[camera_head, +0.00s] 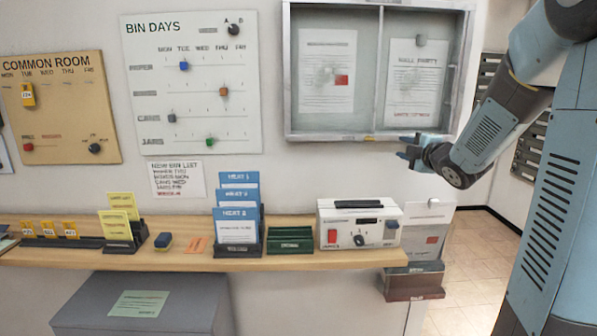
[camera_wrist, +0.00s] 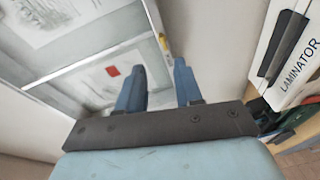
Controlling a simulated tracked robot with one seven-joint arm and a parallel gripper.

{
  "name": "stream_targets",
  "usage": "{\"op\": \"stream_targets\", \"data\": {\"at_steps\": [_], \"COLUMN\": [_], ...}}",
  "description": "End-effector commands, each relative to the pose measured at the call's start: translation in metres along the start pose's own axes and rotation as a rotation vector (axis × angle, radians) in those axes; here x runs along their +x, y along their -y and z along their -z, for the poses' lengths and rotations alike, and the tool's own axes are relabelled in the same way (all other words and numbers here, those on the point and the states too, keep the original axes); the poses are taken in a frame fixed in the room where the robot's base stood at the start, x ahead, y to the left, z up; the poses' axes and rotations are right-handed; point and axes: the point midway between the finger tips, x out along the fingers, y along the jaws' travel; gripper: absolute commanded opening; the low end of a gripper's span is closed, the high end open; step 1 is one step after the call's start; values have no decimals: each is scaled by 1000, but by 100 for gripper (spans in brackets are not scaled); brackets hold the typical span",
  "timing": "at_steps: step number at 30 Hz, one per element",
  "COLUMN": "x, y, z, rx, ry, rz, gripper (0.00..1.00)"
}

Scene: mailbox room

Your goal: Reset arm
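My gripper (camera_head: 408,149) is at the right in the head view, just below the lower right part of the glass notice case (camera_head: 379,70). Its fingers point left along the wall. In the wrist view my gripper (camera_wrist: 160,84) shows two blue fingers standing apart with a clear gap and nothing between them. The gripper is open and empty. My arm reaches in from the right edge of the head view.
A wooden shelf (camera_head: 290,262) runs along the wall, holding a laminator (camera_head: 350,208), blue leaflets (camera_head: 238,226) and yellow cards (camera_head: 118,215). A grey bin (camera_head: 75,305) stands below. Bin days board (camera_head: 190,80) hangs left. Tiled floor (camera_head: 470,260) is open at right.

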Motion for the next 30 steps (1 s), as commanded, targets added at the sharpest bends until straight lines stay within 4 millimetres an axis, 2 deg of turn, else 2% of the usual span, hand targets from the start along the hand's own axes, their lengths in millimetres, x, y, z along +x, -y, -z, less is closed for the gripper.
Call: {"op": "stream_targets", "data": {"at_steps": [1,5,11,17,24,30], "x": [-10,-36,-88,-150,-232,-289], "y": [-7,-13,-7,15,53,81], "z": [3,6,18,44,94,132], "rx": [51,223,510,810,1152,1345], "ry": [48,189,387,566,765,893], "rz": [12,61,138,229,373,494], "gripper": [35,35,35,35,35,35]}}
